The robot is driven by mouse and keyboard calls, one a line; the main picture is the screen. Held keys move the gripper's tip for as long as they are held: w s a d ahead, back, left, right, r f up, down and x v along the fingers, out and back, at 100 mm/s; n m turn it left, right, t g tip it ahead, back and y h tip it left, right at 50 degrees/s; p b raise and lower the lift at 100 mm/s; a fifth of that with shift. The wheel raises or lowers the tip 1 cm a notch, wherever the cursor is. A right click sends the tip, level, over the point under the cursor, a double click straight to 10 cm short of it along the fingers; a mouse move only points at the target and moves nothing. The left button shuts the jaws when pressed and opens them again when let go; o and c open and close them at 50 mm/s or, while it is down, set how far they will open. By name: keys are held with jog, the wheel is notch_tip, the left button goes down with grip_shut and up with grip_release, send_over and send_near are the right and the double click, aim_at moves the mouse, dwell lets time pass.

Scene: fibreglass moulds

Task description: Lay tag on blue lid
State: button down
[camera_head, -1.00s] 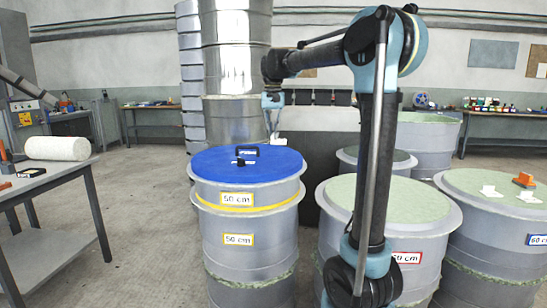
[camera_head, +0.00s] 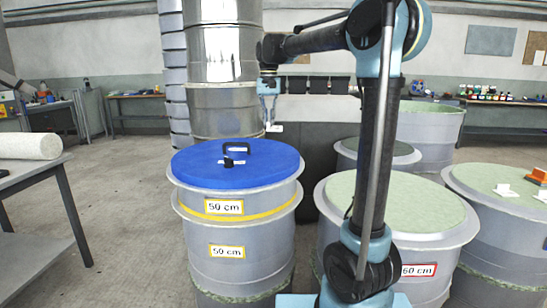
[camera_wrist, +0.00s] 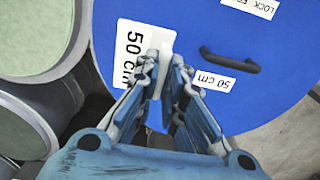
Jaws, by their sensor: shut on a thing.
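The blue lid (camera_head: 200,166) lies on a grey drum left of my arm. It has a black handle (camera_head: 237,147) and a small black piece with a white label. In the wrist view the lid (camera_wrist: 285,85) fills much of the picture, with labels reading "50 cm" and "LOCK". My gripper (camera_head: 270,118) hangs near the lid's back right edge. It is shut on a white tag (camera_head: 275,128). In the wrist view the tag (camera_wrist: 130,48) reads "50 cm" and sits at the fingertips (camera_wrist: 160,68), over the lid; its gap above the lid is hard to tell.
A green-topped drum (camera_head: 340,190) stands right of the blue-lidded one, behind my arm. Another drum at far right bears white pieces (camera_head: 505,190) and an orange block (camera_head: 537,176). A table with a white roll (camera_head: 28,146) is at left. Floor between is clear.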

jog(key=shift+a, duration=0.2)
jog(key=shift+f, duration=0.25)
send_near(268, 154)
jog(key=shift+s+f, duration=0.1)
jog(key=shift+f, duration=2.5)
jog(key=shift+f, duration=0.1)
jog(key=c, duration=1.7)
grip_release()
